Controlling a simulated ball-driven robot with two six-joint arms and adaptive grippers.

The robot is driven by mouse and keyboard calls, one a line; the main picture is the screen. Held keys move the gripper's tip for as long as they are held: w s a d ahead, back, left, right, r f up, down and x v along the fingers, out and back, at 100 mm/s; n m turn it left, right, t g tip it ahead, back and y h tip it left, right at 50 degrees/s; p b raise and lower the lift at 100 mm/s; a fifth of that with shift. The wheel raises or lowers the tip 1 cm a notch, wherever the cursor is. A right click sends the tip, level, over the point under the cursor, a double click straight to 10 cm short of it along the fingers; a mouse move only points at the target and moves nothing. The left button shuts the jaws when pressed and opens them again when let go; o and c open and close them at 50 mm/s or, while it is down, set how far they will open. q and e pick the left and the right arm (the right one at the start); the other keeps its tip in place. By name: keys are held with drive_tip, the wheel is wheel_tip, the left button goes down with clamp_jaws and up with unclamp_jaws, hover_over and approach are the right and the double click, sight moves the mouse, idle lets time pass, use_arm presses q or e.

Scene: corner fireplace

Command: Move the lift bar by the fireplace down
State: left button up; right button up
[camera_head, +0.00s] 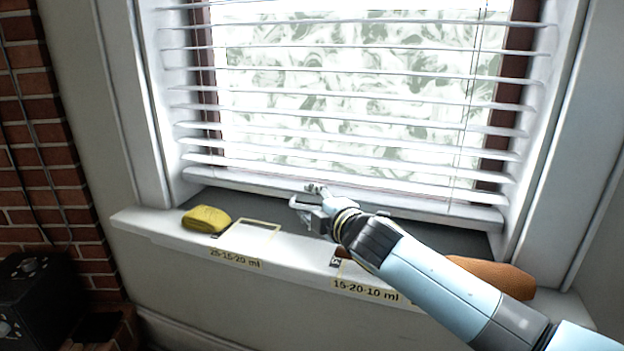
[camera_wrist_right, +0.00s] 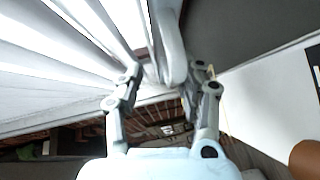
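The lift bar (camera_head: 420,207) is the white bottom rail of the window blind, seen just above the sill and running nearly level across the window. My right gripper (camera_head: 306,196) is at the middle of the bar, its fingers spread. In the right wrist view the bar (camera_wrist_right: 170,45) reaches in from the top between the two fingertips of the right gripper (camera_wrist_right: 165,82), with gaps showing at the sides. Whether a finger touches it, I cannot tell. My left gripper is not in view.
The blind's slats (camera_head: 350,130) hang above the bar. On the white sill (camera_head: 150,222) lie a yellow sponge-like block (camera_head: 206,219) and an orange-brown object (camera_head: 495,275), partly behind my right arm. A brick wall (camera_head: 50,150) and dark box (camera_head: 35,295) stand left.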

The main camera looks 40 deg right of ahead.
sight(312, 166)
wheel_tip(312, 166, up, 8)
drive_tip(key=shift+f, duration=0.1)
idle(0.4)
drive_tip(key=p+v, duration=0.4)
drive_tip(key=v, duration=0.8)
drive_tip(key=shift+s, duration=0.25)
idle(0.3)
